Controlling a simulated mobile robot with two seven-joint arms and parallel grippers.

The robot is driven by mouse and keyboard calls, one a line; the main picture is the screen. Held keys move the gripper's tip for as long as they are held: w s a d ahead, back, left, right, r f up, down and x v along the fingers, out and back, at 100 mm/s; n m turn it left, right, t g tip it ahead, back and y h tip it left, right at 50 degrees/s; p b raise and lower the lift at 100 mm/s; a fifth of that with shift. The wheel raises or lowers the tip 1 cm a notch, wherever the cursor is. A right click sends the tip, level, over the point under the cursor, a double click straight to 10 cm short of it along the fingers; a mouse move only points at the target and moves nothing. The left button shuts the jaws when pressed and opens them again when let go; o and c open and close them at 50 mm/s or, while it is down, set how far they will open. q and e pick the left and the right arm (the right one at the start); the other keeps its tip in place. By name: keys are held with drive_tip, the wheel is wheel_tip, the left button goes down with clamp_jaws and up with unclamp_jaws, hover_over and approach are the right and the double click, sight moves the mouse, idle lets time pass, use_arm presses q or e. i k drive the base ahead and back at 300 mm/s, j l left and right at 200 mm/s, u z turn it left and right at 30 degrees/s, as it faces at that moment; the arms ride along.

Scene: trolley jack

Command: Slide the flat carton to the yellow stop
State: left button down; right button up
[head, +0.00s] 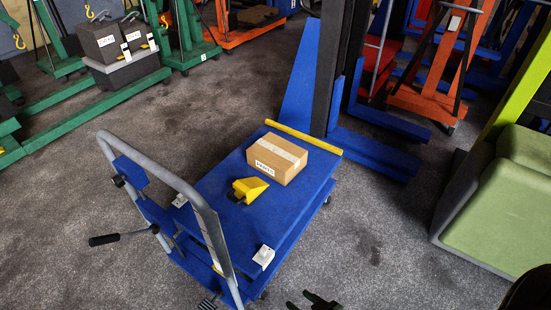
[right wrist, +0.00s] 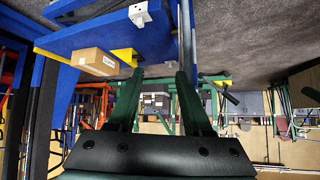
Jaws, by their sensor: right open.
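The flat carton (head: 278,158) is a brown box with pale tape and a white label, lying on the blue trolley top (head: 222,183). The yellow stop (head: 303,137) is a bar along the far edge of that top. My right gripper (head: 308,301) is low at the bottom edge of the head view, apart from the carton. In the right wrist view its dark green fingers (right wrist: 160,72) are spread and empty, with the carton (right wrist: 95,62) upper left. My left gripper is out of view.
A yellow wedge (head: 250,188) sits on the top on the near side of the carton. A white block (head: 264,256) is at the near corner. The grey trolley handle (head: 178,185) rises at left. A green padded block (head: 505,205) stands right, with bare floor between.

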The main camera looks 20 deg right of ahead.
sight(281, 160)
drive_tip(key=l+u, duration=0.1)
drive_tip(key=u, duration=0.25)
drive_tip(key=i+l+u, duration=0.1)
drive_tip(key=u, duration=0.25)
drive_tip(key=l+u, duration=0.1)
drive_tip(key=u, duration=0.25)
drive_tip(key=l+u, duration=0.3)
drive_tip(key=l, duration=0.15)
drive_tip(key=l+u, duration=0.3)
drive_tip(key=l, duration=0.15)
drive_tip(key=l+u, duration=0.1)
drive_tip(key=l, duration=0.35)
drive_tip(key=k+l, duration=0.15)
drive_tip(key=l, duration=0.3)
drive_tip(key=k+l+u, duration=0.15)
drive_tip(key=l, duration=0.35)
drive_tip(key=l+u, duration=0.1)
drive_tip(key=l, duration=0.35)
